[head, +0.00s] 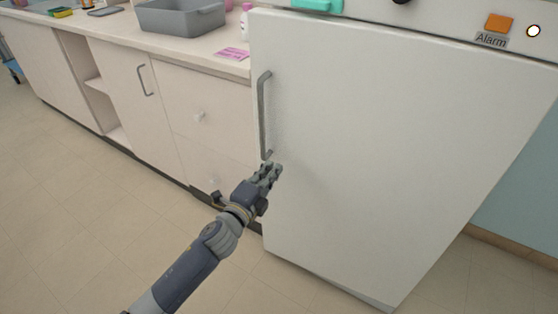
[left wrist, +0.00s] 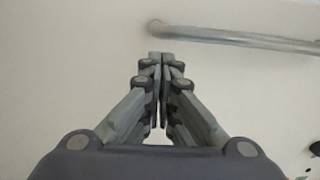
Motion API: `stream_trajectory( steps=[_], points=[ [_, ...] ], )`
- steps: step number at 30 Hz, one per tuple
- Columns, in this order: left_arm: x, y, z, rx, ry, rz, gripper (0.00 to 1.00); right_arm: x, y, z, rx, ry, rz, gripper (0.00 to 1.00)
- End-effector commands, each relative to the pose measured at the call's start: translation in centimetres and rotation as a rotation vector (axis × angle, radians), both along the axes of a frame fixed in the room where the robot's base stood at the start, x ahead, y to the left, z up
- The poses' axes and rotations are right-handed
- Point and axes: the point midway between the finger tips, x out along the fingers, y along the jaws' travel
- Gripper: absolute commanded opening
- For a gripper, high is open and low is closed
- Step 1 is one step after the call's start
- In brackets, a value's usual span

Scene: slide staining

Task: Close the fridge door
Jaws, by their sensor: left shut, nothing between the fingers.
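The white fridge door (head: 390,150) fills the right half of the head view and appears to sit flush with the fridge body. Its grey vertical handle (head: 264,115) is near the door's left edge. My left gripper (head: 272,170) is shut and empty, just below the handle's lower end and in front of the door. In the left wrist view my left gripper (left wrist: 160,60) points at the white door (left wrist: 70,70), with the handle (left wrist: 240,38) just beyond the fingertips. I cannot tell whether the fingertips touch the door. My right gripper is not in view.
A counter with white cabinets (head: 125,85) stands left of the fridge. On it are a grey basin (head: 180,18), a pink card (head: 232,54) and a white bottle (head: 245,20). An orange alarm button (head: 499,22) is above the door. The floor (head: 90,210) in front is clear.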

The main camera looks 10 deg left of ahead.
Motion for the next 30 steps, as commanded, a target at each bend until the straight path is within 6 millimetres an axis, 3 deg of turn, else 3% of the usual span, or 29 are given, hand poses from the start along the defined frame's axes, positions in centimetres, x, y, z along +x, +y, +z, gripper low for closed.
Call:
stream_trajectory(
  steps=[9, 25, 30],
  points=[
    [4.0, -1.1, 0.0, -0.001, -0.002, -0.001, 0.0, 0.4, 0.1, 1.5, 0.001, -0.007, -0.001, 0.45],
    [4.7, -1.3, 0.0, -0.001, -0.001, 0.0, 0.0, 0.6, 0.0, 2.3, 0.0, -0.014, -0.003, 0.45],
    [5.4, -0.2, 0.0, 0.0, 0.0, 0.018, 0.0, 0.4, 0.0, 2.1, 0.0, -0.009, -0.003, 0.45]
  ],
)
